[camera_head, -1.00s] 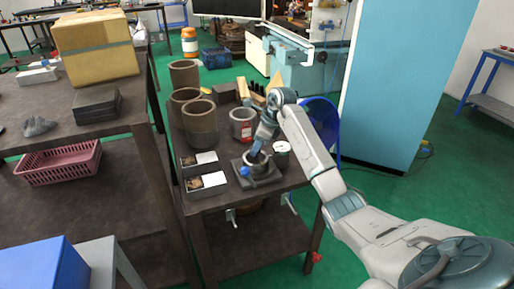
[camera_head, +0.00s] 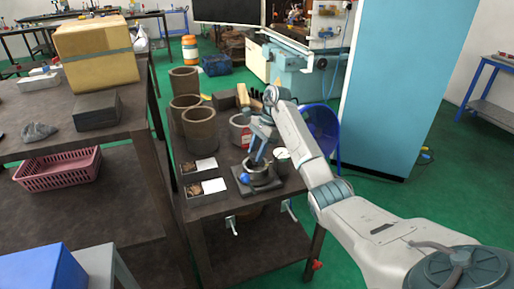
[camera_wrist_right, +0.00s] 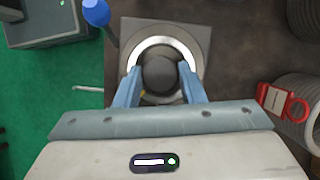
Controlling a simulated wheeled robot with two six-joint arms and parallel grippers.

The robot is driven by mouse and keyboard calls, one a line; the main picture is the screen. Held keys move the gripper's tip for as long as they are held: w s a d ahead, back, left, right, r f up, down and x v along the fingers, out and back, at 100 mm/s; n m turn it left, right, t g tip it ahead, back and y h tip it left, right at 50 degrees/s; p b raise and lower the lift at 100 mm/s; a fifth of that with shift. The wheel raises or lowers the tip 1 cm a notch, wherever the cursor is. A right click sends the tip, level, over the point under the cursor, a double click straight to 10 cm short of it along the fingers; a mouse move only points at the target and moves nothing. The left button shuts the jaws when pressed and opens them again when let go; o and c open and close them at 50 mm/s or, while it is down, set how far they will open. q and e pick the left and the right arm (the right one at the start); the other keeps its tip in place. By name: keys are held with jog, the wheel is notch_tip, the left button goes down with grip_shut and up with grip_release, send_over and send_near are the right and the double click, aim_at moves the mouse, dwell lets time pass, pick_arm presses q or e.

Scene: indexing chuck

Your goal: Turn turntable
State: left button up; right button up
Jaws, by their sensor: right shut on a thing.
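The turntable is a small chuck with a pale metal ring on a square grey base plate (camera_head: 262,186), standing near the front of the dark cart. In the right wrist view its ring (camera_wrist_right: 160,43) surrounds a dark round hub (camera_wrist_right: 160,74), and a lever with a blue knob (camera_wrist_right: 96,12) shows at its upper left. My right gripper (camera_head: 257,160) reaches down onto the turntable from above. Its two blue fingers (camera_wrist_right: 160,70) lie on either side of the hub, shut on the turntable. My left gripper is out of view.
Two trays with white cards (camera_head: 207,190) sit left of the turntable. Brown cylinders (camera_head: 199,128) stand behind them. A grey cylinder with a red label (camera_head: 239,131) and a white-topped can (camera_head: 281,155) stand close by.

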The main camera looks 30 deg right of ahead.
jog(key=shift+r, duration=0.15)
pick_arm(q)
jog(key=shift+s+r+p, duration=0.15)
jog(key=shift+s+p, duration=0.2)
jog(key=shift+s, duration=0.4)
pick_arm(e)
jog(key=shift+n, duration=0.4)
jog(key=o, duration=1)
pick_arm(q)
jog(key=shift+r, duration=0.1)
